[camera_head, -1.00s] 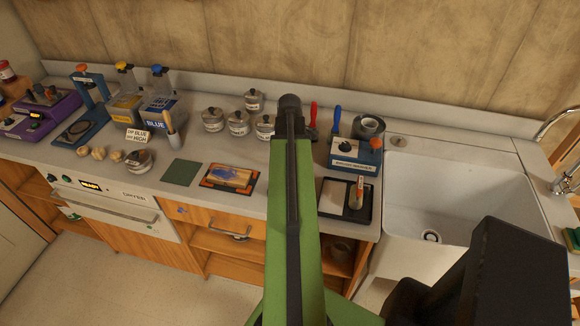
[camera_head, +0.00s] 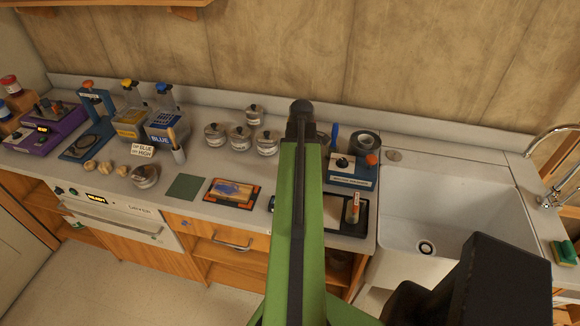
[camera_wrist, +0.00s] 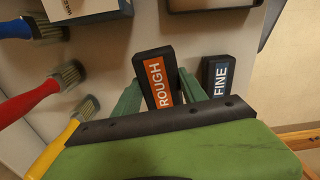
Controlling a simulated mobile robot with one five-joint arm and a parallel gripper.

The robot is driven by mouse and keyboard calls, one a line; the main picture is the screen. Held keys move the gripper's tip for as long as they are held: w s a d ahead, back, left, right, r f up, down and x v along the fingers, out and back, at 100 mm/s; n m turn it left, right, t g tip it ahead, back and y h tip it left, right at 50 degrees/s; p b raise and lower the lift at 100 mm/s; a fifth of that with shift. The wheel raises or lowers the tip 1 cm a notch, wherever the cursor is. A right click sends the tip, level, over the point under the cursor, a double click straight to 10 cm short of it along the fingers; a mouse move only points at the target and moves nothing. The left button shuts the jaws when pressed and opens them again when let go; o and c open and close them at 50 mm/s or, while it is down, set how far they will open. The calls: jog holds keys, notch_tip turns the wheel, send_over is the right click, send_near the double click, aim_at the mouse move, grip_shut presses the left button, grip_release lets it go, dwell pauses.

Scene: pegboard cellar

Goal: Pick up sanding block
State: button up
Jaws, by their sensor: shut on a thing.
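In the wrist view a black sanding block (camera_wrist: 158,82) with an orange label reading ROUGH sits between the two green fingers of my gripper (camera_wrist: 161,92), which is shut on it. A second black block (camera_wrist: 217,75) with a blue label reading FINE lies just to the right, apart from the held block. In the head view my green arm hides my gripper and the ROUGH block. I cannot tell whether the held block touches the counter.
Blue, red (camera_wrist: 30,101) and yellow brushes lie left of my gripper in the wrist view. In the head view, a blue machine (camera_head: 352,172) and a black tray (camera_head: 340,226) are right of my arm, near the sink (camera_head: 450,212). Jars (camera_head: 239,138) stand left.

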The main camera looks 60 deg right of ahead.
jog(key=s+d+r+p, duration=0.2)
jog(key=s+r+p, duration=0.1)
jog(key=s, duration=0.4)
jog(key=shift+s+r+p, duration=0.3)
jog(key=shift+s+r, duration=0.05)
jog(key=shift+r, duration=0.5)
